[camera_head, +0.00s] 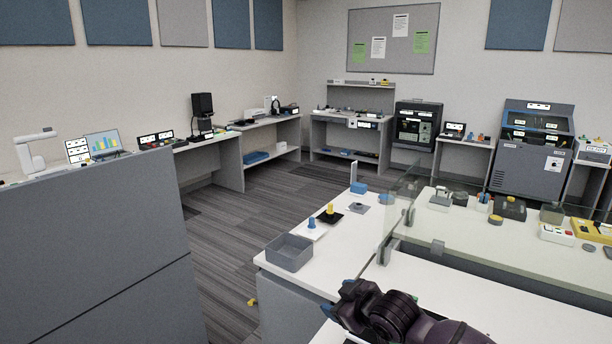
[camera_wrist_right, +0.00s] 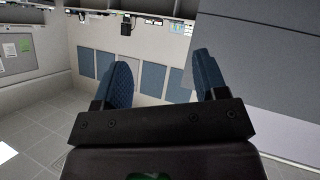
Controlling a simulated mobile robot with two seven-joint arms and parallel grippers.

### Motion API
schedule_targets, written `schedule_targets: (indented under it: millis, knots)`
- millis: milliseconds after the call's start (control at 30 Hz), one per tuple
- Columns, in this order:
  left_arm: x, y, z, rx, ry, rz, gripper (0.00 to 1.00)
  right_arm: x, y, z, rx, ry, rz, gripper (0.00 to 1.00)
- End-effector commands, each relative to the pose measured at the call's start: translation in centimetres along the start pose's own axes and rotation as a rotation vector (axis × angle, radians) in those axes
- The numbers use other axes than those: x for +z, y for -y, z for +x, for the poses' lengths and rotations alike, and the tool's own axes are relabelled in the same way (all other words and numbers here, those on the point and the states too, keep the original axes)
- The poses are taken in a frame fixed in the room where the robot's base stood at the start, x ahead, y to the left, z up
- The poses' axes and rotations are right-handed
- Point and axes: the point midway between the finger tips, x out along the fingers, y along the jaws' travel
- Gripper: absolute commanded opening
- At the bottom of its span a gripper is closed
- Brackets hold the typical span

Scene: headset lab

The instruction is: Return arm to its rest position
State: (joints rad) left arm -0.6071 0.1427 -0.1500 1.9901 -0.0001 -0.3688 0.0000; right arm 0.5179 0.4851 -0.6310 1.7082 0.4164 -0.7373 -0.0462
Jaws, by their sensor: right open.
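My right arm shows at the bottom of the head view, dark and bent, in front of the white table (camera_head: 345,238). My left gripper is in neither view.
A grey open bin (camera_head: 289,252) sits at the table's near left edge. A clear glass divider (camera_head: 400,205) stands on the table close to my right arm. A grey partition (camera_head: 95,250) fills the left. Carpeted floor (camera_head: 225,240) lies open between them.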

Motion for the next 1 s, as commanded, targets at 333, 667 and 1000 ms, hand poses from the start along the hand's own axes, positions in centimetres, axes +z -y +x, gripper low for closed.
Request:
schedule_targets:
  millis: [333,667,1000]
  knots:
    - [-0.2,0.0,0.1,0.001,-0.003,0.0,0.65,5.5,1.2,-5.7,0.195,-0.209,0.179,0.66]
    - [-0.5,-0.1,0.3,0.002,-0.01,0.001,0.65,15.6,2.8,-12.8,0.389,-0.163,0.318,0.66]
    - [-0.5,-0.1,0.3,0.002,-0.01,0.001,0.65,28.1,8.6,-20.9,0.496,0.075,0.494,0.66]
